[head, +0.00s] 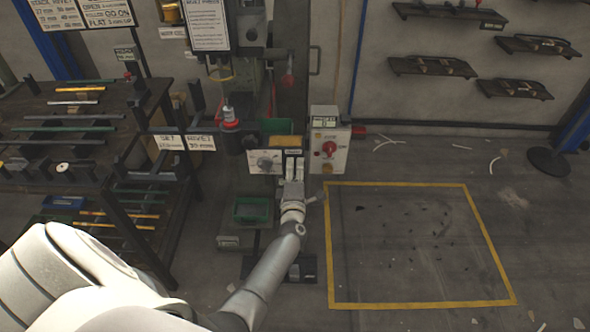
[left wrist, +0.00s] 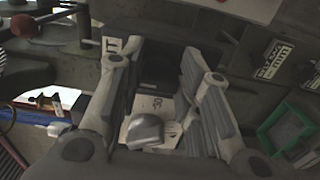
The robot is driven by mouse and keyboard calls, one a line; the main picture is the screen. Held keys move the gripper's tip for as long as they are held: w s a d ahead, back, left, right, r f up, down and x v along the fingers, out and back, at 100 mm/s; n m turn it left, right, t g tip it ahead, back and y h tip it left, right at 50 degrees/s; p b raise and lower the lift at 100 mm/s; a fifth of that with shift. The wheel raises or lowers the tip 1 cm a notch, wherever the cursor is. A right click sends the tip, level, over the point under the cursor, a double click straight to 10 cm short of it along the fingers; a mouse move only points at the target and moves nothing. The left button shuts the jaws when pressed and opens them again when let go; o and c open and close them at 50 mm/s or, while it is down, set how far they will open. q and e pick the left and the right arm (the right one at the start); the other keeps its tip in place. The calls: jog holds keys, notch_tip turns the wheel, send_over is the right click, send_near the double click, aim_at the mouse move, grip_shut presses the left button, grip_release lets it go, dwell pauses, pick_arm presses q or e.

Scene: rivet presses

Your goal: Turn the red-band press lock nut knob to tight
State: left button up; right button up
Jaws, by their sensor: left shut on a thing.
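The press (head: 231,140) with a red band at its top stands in the middle of the head view. My left gripper (head: 294,166) is at the front of it, fingers up against a dark part under a small label (head: 292,152). In the left wrist view my left gripper (left wrist: 154,66) has its fingers on either side of a dark block-like part (left wrist: 156,76), which I take as the lock nut knob. Its position mark is hidden. My right gripper is out of view.
A control box (head: 329,140) with a red switch stands close right of my gripper. A green bin (head: 251,210) sits below the press. A rack of rods (head: 75,125) stands at the left.

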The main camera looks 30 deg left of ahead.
pick_arm(q)
jog(key=shift+f, duration=0.1)
jog(key=o, duration=1)
jog(key=v, duration=0.7)
jog(key=shift+s+d, duration=0.2)
jog(key=shift+s, duration=0.1)
